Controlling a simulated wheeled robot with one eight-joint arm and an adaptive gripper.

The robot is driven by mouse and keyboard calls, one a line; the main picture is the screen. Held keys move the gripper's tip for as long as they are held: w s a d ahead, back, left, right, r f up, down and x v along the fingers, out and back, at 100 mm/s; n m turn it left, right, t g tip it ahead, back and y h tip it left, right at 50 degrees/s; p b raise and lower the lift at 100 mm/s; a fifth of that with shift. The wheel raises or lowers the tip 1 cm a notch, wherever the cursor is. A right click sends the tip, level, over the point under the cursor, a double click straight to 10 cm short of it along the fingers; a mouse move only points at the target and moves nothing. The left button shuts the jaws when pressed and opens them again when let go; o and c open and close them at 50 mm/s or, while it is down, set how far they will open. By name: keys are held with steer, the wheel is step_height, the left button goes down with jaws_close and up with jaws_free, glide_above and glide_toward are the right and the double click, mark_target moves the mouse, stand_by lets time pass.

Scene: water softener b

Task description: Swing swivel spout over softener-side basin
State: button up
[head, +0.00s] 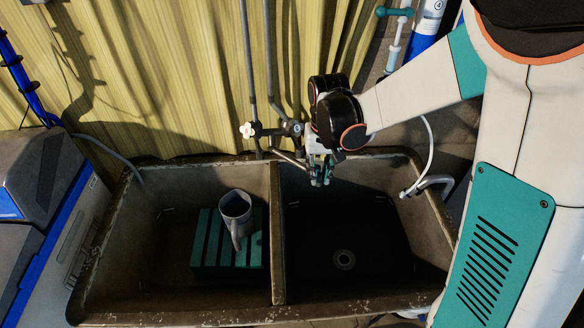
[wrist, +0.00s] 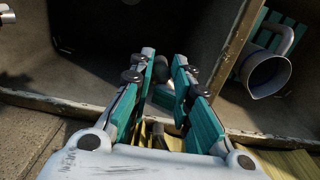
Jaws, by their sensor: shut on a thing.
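The two-basin sink (head: 276,235) stands below a wall tap (head: 270,129). Its grey swivel spout (head: 290,158) runs from the tap toward the right, up to my gripper. My gripper (head: 321,177) is shut on the spout, over the back of the right basin (head: 345,225), close to the divider. In the wrist view, the teal-padded fingers of my gripper (wrist: 164,60) have a gap at their tips. The held part of the spout is mostly hidden by the fingers.
The left basin holds a green slatted crate (head: 212,247) with a grey pitcher (head: 236,214) on it. A grey-and-blue cabinet (head: 45,180) stands left of the sink. A white hose (head: 429,150) hangs at the right rim. The right basin's floor is clear around its drain (head: 344,259).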

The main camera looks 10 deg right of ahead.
steer(key=s+a, duration=0.2)
steer(key=a, duration=0.1)
steer(key=shift+s+a, duration=0.2)
steer(key=shift+s, duration=0.1)
stand_by(0.4)
steer(key=shift+s+a, duration=0.3)
steer(key=shift+a, duration=0.5)
steer(key=shift+s+a, duration=0.3)
steer(key=shift+a, duration=0.45)
steer(key=shift+s+a, duration=0.3)
steer(key=shift+a, duration=0.5)
steer(key=shift+a, duration=0.1)
steer(key=shift+s+a, duration=0.15)
steer(key=shift+a, duration=1.05)
steer(key=shift+s+a, duration=0.1)
steer(key=shift+a, duration=1.1)
steer(key=shift+b, duration=0.3)
steer(key=shift+a, duration=0.1)
